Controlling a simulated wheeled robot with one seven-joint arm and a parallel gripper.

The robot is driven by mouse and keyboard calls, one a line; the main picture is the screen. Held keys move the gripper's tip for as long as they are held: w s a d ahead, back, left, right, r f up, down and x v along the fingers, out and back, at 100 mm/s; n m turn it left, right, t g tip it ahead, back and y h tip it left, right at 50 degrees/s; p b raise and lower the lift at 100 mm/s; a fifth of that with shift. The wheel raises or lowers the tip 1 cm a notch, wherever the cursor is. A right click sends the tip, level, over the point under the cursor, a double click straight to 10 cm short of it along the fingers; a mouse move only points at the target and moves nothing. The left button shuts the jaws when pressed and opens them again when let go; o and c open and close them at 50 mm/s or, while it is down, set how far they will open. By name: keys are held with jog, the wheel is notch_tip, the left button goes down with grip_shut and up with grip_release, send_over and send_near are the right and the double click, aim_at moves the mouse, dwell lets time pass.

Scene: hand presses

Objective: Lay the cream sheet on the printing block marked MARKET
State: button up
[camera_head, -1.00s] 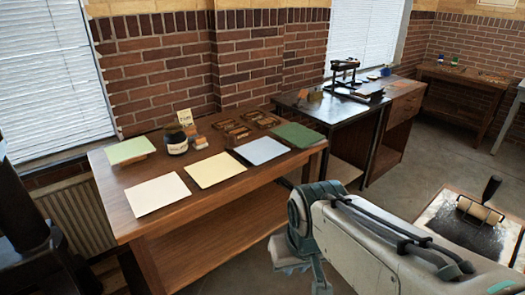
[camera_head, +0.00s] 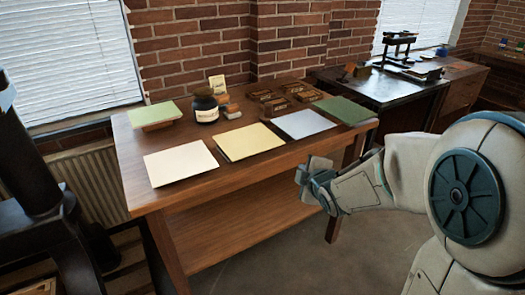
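An off-white, cream-looking sheet (camera_head: 180,163) lies flat at the front left of the wooden table. A pale yellow sheet (camera_head: 248,141) lies just right of it. Several small brown blocks (camera_head: 275,106) stand at the back right of the table; no marking on them is readable, so I cannot tell whether one says MARKET. My gripper (camera_head: 312,184) is in front of the table's right part, clear of the sheets. Its fingers are too small and turned to show whether they are open.
A light blue sheet (camera_head: 305,124) and a dark green sheet (camera_head: 346,109) lie further right. A light green sheet (camera_head: 156,113) lies raised on something wooden. A dark jar (camera_head: 205,107) and a small card (camera_head: 217,84) stand behind. A dark table (camera_head: 385,92) with a press is beyond.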

jog(key=w+a+f+n+t+y+b, duration=0.2)
jog(key=w+a+n+y, duration=0.4)
jog(key=w+a, duration=0.5)
jog(key=shift+w+a+n+t+y+b, duration=0.15)
jog(key=shift+a+n+t+y+b, duration=0.15)
jog(key=shift+a+n+t+b, duration=0.3)
grip_shut()
jog(key=shift+r, duration=0.1)
